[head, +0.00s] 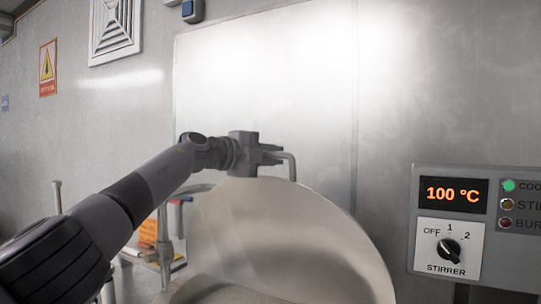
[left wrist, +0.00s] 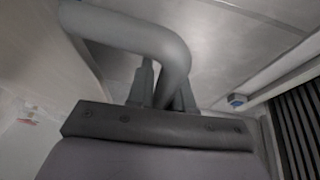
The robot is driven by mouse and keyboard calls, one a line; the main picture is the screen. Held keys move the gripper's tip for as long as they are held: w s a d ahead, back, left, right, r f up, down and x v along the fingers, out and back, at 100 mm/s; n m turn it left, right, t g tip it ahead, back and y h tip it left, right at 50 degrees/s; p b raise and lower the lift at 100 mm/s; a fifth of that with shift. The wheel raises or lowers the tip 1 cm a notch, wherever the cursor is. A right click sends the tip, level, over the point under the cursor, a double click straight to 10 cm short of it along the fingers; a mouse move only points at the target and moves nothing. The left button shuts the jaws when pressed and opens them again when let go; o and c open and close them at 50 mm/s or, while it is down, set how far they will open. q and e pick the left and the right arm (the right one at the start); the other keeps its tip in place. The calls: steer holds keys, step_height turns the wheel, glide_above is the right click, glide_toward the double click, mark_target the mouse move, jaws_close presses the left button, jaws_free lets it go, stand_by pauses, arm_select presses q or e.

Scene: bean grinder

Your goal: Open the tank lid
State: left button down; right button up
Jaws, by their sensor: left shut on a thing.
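The tank lid (head: 290,235) is a large, round, pale metal disc at the lower middle of the head view, standing tilted up. A bent grey handle (head: 291,165) rises at its top edge. My left gripper (head: 270,153) is at the top of the lid, shut on the handle. In the left wrist view the thick bent bar of the handle (left wrist: 135,32) runs close in front of my left gripper (left wrist: 163,88), whose fingers are at the bar. Part of the tank rim (head: 225,293) shows below the lid. My right gripper is not in view.
A control panel (head: 478,228) with a 100 °C display, stirrer knob and lamps stands at the right. Metal pipes (head: 163,245) stand behind my left arm. A plain metal wall is behind the lid, with a vent (head: 115,28) at upper left.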

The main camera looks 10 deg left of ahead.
arm_select(q)
steer(key=shift+d+f+g, duration=0.15)
steer(key=shift+f+g, duration=0.15)
steer(key=shift+f, duration=0.45)
steer(key=c, duration=1.4)
jaws_free()
steer(key=shift+w, duration=0.15)
